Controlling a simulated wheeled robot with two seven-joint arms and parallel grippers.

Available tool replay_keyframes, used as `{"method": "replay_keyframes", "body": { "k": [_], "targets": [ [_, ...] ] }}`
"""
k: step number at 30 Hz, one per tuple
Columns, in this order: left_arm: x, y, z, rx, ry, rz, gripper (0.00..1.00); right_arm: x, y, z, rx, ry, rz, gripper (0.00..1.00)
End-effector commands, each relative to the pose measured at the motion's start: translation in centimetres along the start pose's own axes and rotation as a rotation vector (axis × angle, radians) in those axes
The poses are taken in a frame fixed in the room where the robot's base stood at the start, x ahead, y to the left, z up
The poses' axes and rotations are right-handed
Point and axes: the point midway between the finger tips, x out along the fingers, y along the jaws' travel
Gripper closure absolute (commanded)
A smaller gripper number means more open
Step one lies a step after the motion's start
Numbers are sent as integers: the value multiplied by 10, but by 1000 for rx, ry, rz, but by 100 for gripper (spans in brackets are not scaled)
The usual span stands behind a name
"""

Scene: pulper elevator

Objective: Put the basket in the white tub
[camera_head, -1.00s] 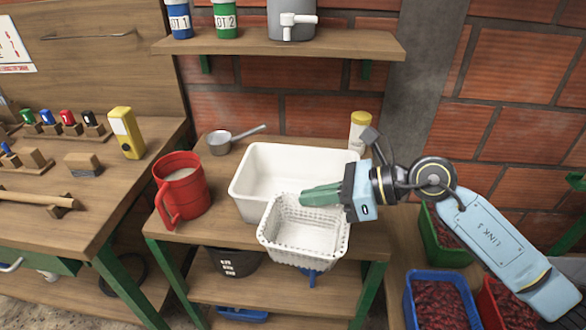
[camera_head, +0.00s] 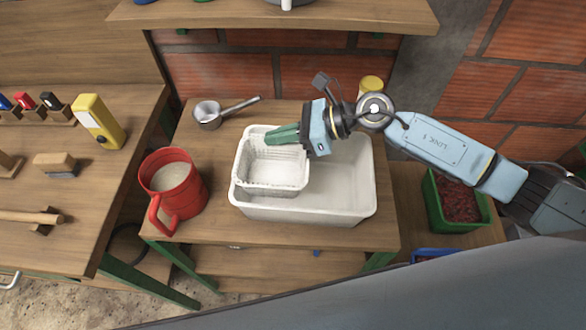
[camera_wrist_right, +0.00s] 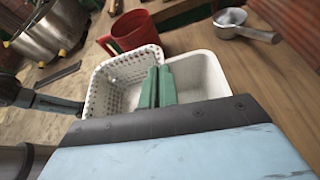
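The white perforated basket (camera_head: 273,176) is over the left half of the white tub (camera_head: 340,205) in the head view. Its left side overlaps the tub's left end; I cannot tell whether it touches the tub or hangs just above it. My right gripper (camera_head: 284,135) has its green fingers shut on the basket's rim at the back right. In the right wrist view the fingers (camera_wrist_right: 157,87) are close together at the basket wall, with the basket (camera_wrist_right: 115,80) to the left and the tub (camera_wrist_right: 205,75) to the right.
A red jug (camera_head: 175,185) stands left of the tub. A metal ladle (camera_head: 215,113) lies behind it, and a yellow-capped container (camera_head: 370,86) stands at the back right. A wooden shelf (camera_head: 270,16) hangs above. A green crate (camera_head: 457,200) sits lower at the right.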

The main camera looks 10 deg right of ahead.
Motion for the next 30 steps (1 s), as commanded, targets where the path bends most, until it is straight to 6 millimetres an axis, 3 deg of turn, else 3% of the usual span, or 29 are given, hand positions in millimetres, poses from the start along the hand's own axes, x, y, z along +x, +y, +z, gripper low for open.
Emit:
{"method": "replay_keyframes", "body": {
  "k": [6,16,30],
  "targets": [
    [8,0,0,0,1,0,64,16,-5,-38,4,0,-1,100],
    [16,0,0,0,1,0,64,30,-11,-74,3,0,-2,100],
    [21,0,0,0,1,0,64,35,-12,-84,0,0,-1,100]
  ]
}}
